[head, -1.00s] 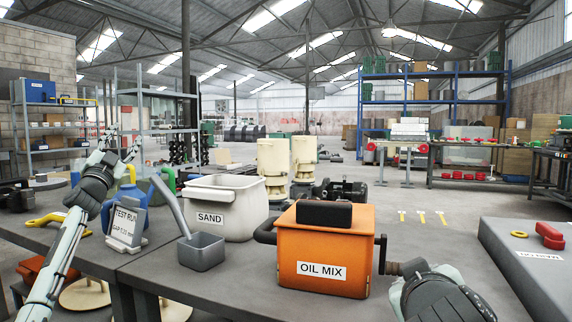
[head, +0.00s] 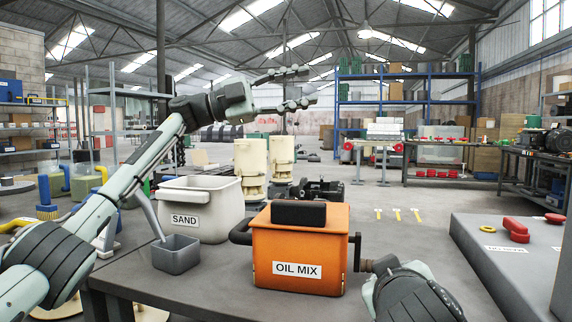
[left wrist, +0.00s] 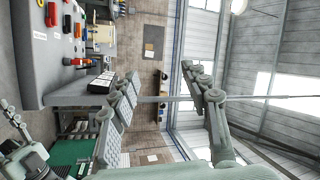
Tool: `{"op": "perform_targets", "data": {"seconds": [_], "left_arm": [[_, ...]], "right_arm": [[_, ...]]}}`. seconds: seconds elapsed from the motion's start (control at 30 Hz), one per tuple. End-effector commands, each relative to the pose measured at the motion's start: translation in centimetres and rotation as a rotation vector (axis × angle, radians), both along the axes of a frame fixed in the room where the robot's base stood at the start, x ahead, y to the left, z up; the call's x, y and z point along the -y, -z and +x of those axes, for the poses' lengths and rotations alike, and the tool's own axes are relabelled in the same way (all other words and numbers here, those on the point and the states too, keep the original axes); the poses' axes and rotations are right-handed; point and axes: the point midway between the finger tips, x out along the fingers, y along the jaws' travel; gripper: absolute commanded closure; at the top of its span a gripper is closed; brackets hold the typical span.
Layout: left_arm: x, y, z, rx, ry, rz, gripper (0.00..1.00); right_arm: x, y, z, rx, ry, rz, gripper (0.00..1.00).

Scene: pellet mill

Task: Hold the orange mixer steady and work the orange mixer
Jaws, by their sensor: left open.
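The orange mixer (head: 298,250), labelled OIL MIX, stands upright on the grey table in the head view. It has a black block on top, a dark handle (head: 241,232) on its left side and a crank (head: 357,252) on its right. My left gripper (head: 311,87) is open and empty, raised in the air well above and behind the mixer. Its spread fingers also show in the left wrist view (left wrist: 160,74). My right gripper (head: 380,275) is at the crank's grip; its fingers are hidden, so I cannot tell its hold.
A white SAND bin (head: 200,208) and a small grey scoop (head: 176,254) stand left of the mixer. A grey panel (head: 510,258) with a red knob lies at the right. The table (head: 230,290) in front of the mixer is clear.

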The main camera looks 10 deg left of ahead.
Motion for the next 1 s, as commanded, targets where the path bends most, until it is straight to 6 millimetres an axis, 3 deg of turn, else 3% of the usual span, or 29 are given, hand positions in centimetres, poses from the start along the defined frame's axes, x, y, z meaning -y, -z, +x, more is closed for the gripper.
{"op": "perform_targets", "data": {"seconds": [0.03, 0.13, 0.2, 0.3, 0.43, 0.6, 0.8, 1.0], "left_arm": [[2.7, 1.2, -0.8, -0.046, 0.050, 0.093, 0.53], [7.2, 4.8, -2.4, -0.175, 0.126, 0.313, 0.53], [9.5, 7.9, -3.7, -0.291, 0.151, 0.504, 0.53], [10.2, 12.0, -5.1, -0.474, 0.113, 0.786, 0.53], [7.7, 15.4, -6.2, -0.715, -0.062, 1.108, 0.53], [2.5, 15.7, -7.3, -0.964, -0.381, 1.363, 0.53], [-1.1, 14.6, -8.2, -1.106, -0.624, 1.459, 0.53], [-1.7, 16.0, -8.3, -1.129, -0.659, 1.472, 0.53]], "right_arm": [[0.0, 0.0, 0.0, 0.000, 0.000, 0.000, 0.66], [0.0, 0.0, 0.0, 0.000, 0.000, 0.000, 0.66], [0.0, 0.0, 0.0, 0.000, 0.000, 0.000, 0.66], [0.0, 0.0, 0.0, 0.000, 0.000, 0.000, 0.66], [0.0, 0.0, 0.0, 0.000, 0.000, 0.000, 0.66], [0.0, 0.0, 0.0, 0.000, 0.000, 0.000, 0.66], [0.0, 0.0, 0.0, 0.000, 0.000, 0.000, 0.66], [0.0, 0.0, 0.0, 0.000, 0.000, 0.000, 0.66]]}}
